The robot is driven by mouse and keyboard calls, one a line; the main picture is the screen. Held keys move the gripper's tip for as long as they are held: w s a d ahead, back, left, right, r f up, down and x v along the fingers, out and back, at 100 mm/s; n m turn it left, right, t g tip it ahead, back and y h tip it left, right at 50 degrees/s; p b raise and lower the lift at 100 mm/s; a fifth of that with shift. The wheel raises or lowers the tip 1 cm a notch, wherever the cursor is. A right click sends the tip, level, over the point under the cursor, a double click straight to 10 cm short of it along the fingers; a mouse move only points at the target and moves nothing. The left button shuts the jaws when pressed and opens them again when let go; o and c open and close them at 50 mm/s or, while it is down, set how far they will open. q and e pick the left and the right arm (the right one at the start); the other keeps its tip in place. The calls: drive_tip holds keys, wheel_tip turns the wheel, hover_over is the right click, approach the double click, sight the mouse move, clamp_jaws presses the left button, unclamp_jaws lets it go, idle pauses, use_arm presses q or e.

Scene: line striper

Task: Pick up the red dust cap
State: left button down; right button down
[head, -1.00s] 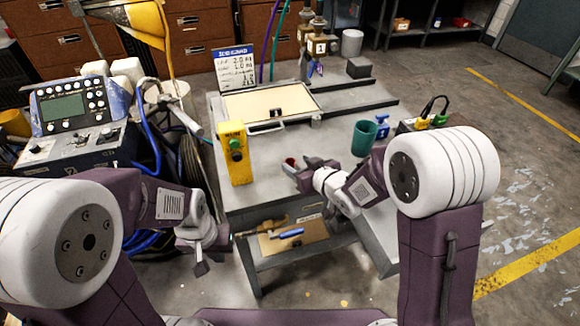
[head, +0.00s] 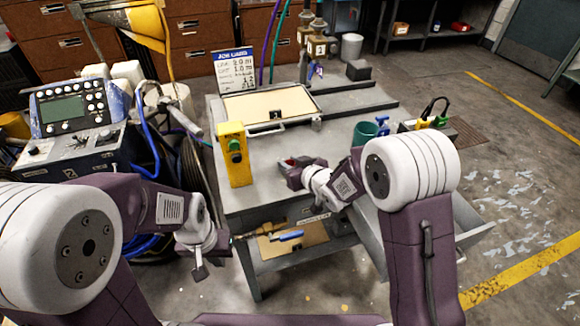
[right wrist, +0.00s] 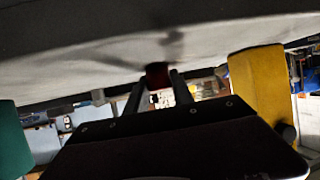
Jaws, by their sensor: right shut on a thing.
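The red dust cap (head: 290,161) shows as a small red patch at the tips of my right gripper (head: 292,168), over the grey bench top in the head view. In the right wrist view the cap (right wrist: 157,75) is dark red and sits between the two fingers of my right gripper (right wrist: 157,84), which is shut on it. I cannot tell whether the cap touches the bench. My left gripper (head: 199,268) hangs at the left, beside the bench's front corner. Its fingers are too small to read.
A yellow box with a green button (head: 235,153) stands left of my right gripper. An open drawer (head: 440,228) juts out at the right. A job card (head: 235,70) stands at the back. The bench (head: 266,190) has bare space around the gripper.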

wheel_tip(320, 180, up, 4)
drive_tip(key=shift+r+p, duration=0.1)
drive_tip(key=shift+p, duration=0.7)
drive_tip(key=w+d+r+p, duration=0.5)
drive_tip(key=w+d+r, duration=0.1)
drive_tip(key=d, duration=0.3)
drive_tip(key=shift+w+d+r+p, duration=0.2)
drive_tip(key=shift+w+r+p, duration=0.1)
drive_tip(key=shift+w, duration=0.1)
